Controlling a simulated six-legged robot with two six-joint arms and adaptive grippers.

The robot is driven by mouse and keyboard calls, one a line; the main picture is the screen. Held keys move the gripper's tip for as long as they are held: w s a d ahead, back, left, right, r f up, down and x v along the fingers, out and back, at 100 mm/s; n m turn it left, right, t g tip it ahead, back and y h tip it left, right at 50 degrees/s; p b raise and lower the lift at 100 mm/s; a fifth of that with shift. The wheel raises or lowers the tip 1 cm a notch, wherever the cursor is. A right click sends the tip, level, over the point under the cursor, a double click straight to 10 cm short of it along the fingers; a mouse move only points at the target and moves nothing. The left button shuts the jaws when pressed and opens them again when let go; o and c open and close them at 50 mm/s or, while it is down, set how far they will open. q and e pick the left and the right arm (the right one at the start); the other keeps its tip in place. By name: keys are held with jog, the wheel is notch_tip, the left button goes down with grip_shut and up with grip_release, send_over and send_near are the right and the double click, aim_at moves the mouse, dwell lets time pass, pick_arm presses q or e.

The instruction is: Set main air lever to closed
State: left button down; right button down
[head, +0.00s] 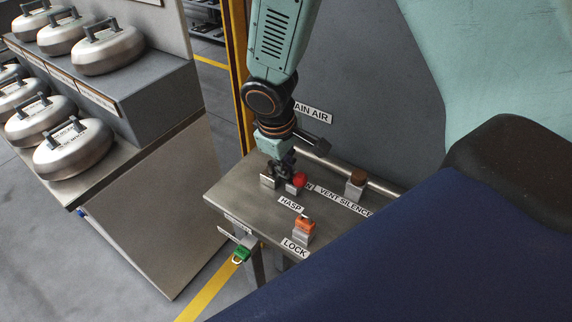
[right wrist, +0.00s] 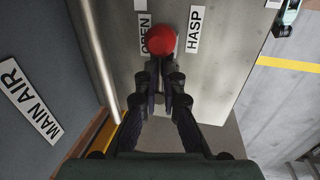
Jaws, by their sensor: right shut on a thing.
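The main air lever's red ball knob (head: 299,180) shows at the left part of the steel bench top, beside an OPEN label that is partly hidden in the head view. In the right wrist view the red knob (right wrist: 162,40) lies straight ahead at the fingertips, between the OPEN label (right wrist: 158,40) and the HASP label (right wrist: 194,30). My right gripper (head: 284,172) reaches down from above and is shut on the lever at the knob; its fingers (right wrist: 162,70) are close together there. The fingers hide the rest of the lever. My left gripper is not in view.
The steel bench (head: 235,193) also carries an orange block (head: 305,224) by the LOCK label and a brown knob (head: 357,177) by VENT SILENCE. A green padlock (head: 241,254) hangs at its front. A metal pipe (right wrist: 98,65) runs along the wall. Metal domes (head: 72,148) stand left.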

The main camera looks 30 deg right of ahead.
jog(key=shift+s+f, duration=0.1)
jog(key=shift+s, duration=0.1)
jog(key=c, duration=1.8)
grip_release()
jog(key=o, duration=0.4)
jog(key=shift+w+d+f, duration=0.1)
jog(key=shift+w+f, duration=0.05)
jog(key=shift+r, duration=0.2)
jog(key=shift+w+r, duration=0.1)
jog(key=shift+r, duration=0.2)
jog(key=r, duration=0.3)
jog(key=s+a+r, duration=0.1)
jog(key=r, duration=0.3)
jog(key=a+r, duration=0.1)
jog(key=r, duration=0.3)
jog(key=shift+s+a+r, duration=0.15)
jog(key=shift+a, duration=0.05)
